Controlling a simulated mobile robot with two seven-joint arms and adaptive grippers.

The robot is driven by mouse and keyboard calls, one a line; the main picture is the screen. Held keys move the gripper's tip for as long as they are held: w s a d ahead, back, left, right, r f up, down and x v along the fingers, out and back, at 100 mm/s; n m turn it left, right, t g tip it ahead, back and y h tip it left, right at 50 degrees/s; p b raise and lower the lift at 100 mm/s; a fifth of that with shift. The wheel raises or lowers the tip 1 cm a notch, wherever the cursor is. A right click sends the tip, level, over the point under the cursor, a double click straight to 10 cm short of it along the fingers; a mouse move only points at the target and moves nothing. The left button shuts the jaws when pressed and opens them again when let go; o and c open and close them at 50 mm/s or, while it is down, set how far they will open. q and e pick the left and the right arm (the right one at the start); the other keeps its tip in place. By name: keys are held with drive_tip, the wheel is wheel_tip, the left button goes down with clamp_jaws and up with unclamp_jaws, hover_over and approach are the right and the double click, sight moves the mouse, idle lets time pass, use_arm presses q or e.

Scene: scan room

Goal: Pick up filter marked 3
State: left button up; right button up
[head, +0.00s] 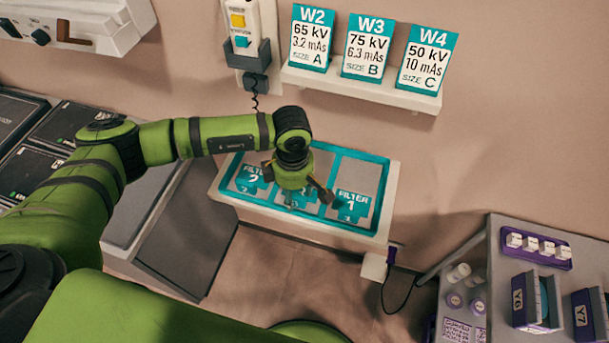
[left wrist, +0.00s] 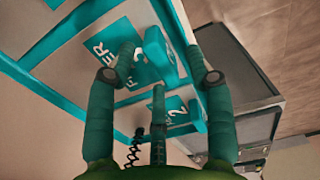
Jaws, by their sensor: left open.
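The filter marked 3 (left wrist: 116,44) shows in the left wrist view as a grey plate with a teal label and a raised teal handle. In the head view it is the middle plate, mostly hidden behind my left gripper (head: 303,197). The left gripper is open over it. In the left wrist view the handle lies between the fingertips (left wrist: 165,62); I cannot tell whether they touch it. Filter 2 (head: 248,180) lies to the left and filter 1 (head: 352,205) to the right. My right gripper is not in view.
The filters lie in a white, teal-edged wall tray (head: 330,236). Above are a shelf (head: 358,86) with cards W2, W3 and W4 and a wall-mounted handset (head: 243,25). A grey cart (head: 497,262) with boxes stands right. Dark cases (head: 62,127) lie left.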

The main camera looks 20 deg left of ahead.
use_arm(q)
drive_tip(key=shift+f, duration=0.3)
clamp_jaws()
drive_tip(key=shift+r, duration=0.1)
